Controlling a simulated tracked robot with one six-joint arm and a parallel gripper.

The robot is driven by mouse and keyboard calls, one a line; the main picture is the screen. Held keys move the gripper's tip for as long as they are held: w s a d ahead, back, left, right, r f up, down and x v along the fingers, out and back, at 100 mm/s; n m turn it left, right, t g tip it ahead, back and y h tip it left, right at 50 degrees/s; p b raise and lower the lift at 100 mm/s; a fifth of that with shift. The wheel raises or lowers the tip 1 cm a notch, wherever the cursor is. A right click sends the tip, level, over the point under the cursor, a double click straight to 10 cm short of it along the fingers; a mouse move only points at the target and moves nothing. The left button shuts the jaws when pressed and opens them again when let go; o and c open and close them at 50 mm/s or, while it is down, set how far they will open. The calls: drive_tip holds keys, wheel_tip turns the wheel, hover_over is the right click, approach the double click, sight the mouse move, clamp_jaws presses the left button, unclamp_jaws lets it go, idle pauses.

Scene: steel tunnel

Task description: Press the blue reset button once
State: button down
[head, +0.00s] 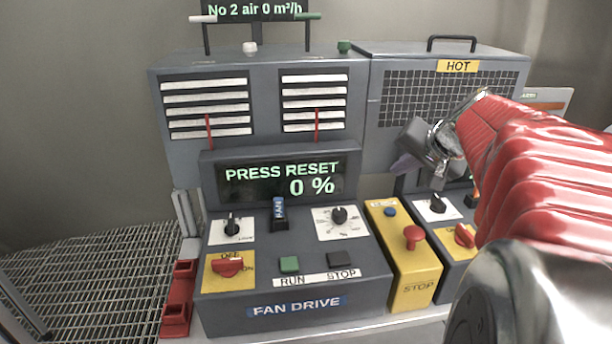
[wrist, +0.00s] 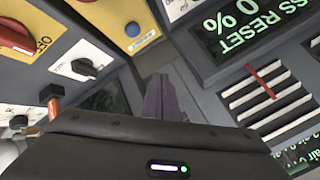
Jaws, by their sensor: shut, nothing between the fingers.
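The blue reset button (head: 390,211) is a small round button on top of the yellow box (head: 412,275), behind its red mushroom stop button (head: 414,236). In the wrist view the blue button (wrist: 133,29) shows near the top, clear of my gripper. My gripper (head: 403,167) is above and behind the yellow box in the head view, apart from the button. Its purple-grey fingers (wrist: 158,96) are shut with nothing between them. The display (head: 281,180) reads PRESS RESET and 0 %.
The fan drive panel (head: 299,306) on the left has a red switch (head: 228,266), knobs and RUN and STOP buttons. Another panel with a red switch (head: 464,236) and a black knob (head: 437,205) stands right of the yellow box. A mesh cabinet marked HOT (head: 457,66) rises behind.

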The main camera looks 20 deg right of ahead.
sight(393, 214)
drive_tip(key=shift+f, duration=4.3)
drive_tip(key=shift+f, duration=0.85)
drive_tip(key=shift+r, duration=0.9)
drive_tip(key=shift+r, duration=0.1)
drive_tip(key=shift+r, duration=2.4)
